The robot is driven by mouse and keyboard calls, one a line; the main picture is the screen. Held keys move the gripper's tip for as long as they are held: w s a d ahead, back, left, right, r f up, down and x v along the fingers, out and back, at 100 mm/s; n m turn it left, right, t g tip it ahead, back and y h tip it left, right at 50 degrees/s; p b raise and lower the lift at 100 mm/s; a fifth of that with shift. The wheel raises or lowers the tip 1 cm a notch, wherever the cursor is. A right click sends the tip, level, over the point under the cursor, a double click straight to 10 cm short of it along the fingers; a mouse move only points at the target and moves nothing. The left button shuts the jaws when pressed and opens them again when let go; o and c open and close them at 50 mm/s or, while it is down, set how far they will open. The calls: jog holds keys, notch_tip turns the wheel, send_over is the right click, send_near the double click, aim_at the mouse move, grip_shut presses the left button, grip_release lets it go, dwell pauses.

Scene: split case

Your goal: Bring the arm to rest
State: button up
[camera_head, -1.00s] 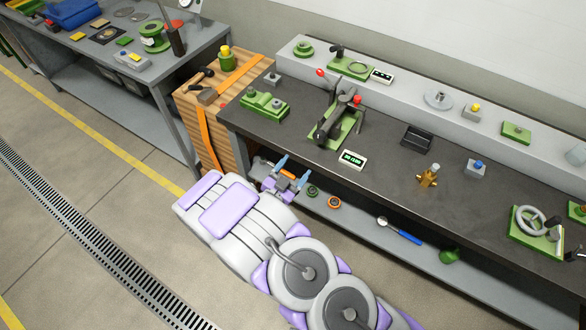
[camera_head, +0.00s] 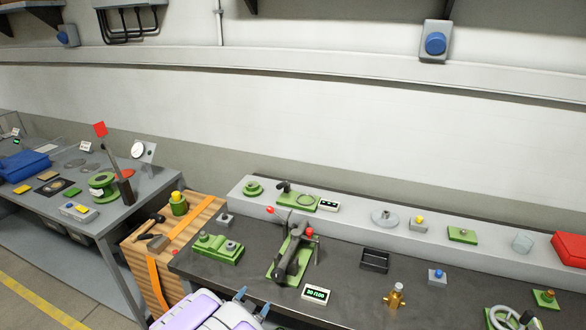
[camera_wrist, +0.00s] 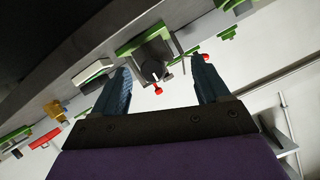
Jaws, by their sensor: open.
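My gripper (camera_head: 252,301) shows at the bottom of the head view, just in front of the bench's front edge. In the wrist view my gripper (camera_wrist: 160,88) has its two blue fingers spread wide, with nothing held between them. My arm's white and lilac links are at the bottom edge of the head view, mostly out of frame. The dark lever press on a green base (camera_head: 290,256) stands on the bench beyond the gripper, apart from it. It also shows between the fingers in the wrist view (camera_wrist: 152,68).
The dark bench (camera_head: 345,275) carries a counter display (camera_head: 315,293), a brass fitting (camera_head: 395,296), a black tray (camera_head: 375,260) and a green fixture (camera_head: 217,248). A wooden crate (camera_head: 150,270) stands left of it. A grey table (camera_head: 150,185) is further left. The wall is behind.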

jog(key=s+d+r+n+g+y, duration=0.2)
jog(key=s+d+r+g+y, duration=0.15)
jog(key=r, duration=0.35)
jog(key=s+d+r+n+g+y, duration=0.25)
jog(key=s+r+g, duration=0.2)
jog(key=r, duration=0.25)
jog(key=s+d+r+n+g+h, duration=0.1)
jog(key=s+d+r+g, duration=0.1)
jog(key=s+d, duration=0.4)
jog(key=s+d+r+g+h, duration=0.1)
jog(key=s+d, duration=0.6)
jog(key=s, duration=0.7)
jog(key=s+d+r+n+g, duration=0.1)
jog(key=s+d+r+g, duration=0.2)
jog(key=s+d, duration=0.4)
jog(key=s+r, duration=0.1)
jog(key=s, duration=0.2)
jog(key=shift+s+r+n+g+h, duration=0.3)
jog(key=shift+r+n+g+h, duration=0.05)
jog(key=shift+r+g+h, duration=0.05)
